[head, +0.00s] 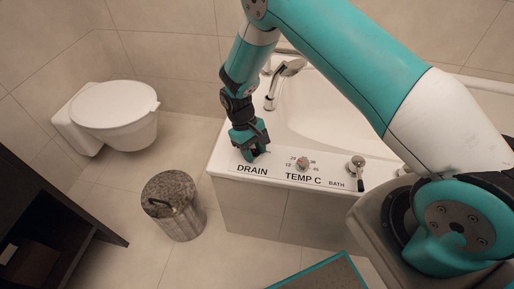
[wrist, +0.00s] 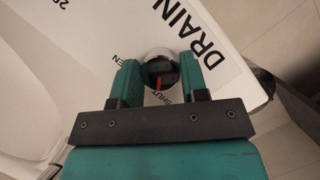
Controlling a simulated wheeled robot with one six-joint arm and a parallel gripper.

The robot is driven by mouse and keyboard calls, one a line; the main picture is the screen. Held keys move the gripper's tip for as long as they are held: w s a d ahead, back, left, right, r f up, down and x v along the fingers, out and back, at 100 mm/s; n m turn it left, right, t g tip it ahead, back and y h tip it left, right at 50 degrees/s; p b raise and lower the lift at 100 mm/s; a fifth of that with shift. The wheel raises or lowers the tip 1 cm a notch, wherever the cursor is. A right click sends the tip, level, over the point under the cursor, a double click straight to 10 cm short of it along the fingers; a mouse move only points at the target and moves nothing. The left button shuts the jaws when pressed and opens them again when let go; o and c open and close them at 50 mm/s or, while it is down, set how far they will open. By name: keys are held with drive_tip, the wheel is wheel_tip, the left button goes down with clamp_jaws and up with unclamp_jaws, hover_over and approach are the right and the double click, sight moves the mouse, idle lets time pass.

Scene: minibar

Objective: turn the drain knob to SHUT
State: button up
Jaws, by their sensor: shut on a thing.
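The drain knob (wrist: 160,68) is round and silvery with a dark face and a red mark on its lower part. In the wrist view it sits between the two teal fingers of my gripper (wrist: 159,66), which is shut on it. The red mark runs down the picture, towards the partly hidden SHUT lettering; the exact alignment is hard to tell. In the head view my gripper (head: 250,142) is at the DRAIN label (head: 252,169) on the tub's ledge and largely hides the knob.
The temperature dial (head: 302,163) and the bath lever (head: 356,168) stand to the right on the same ledge (head: 327,172). A chrome faucet (head: 283,82) is behind my gripper. A stone-lidded bin (head: 172,208) and a toilet (head: 115,112) are to the left, with open floor between.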

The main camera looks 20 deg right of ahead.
drive_tip(key=shift+s+f+n+h, duration=0.1)
drive_tip(key=shift+s+n+h, duration=0.1)
drive_tip(key=shift+n, duration=0.45)
drive_tip(key=shift+s+n+h, duration=0.1)
drive_tip(key=shift+n+h, duration=0.1)
drive_tip(key=shift+n, duration=0.45)
drive_tip(key=shift+w+a+t+p, duration=0.2)
drive_tip(key=shift+t+p, duration=0.1)
drive_tip(key=shift+t, duration=0.1)
drive_tip(key=o, duration=0.9)
drive_tip(key=shift+d, duration=0.1)
drive_tip(key=shift+w, duration=0.1)
drive_tip(key=p+v, duration=0.1)
drive_tip(key=v, duration=1.6)
drive_tip(key=shift+w, duration=0.1)
drive_tip(key=shift+r, duration=0.3)
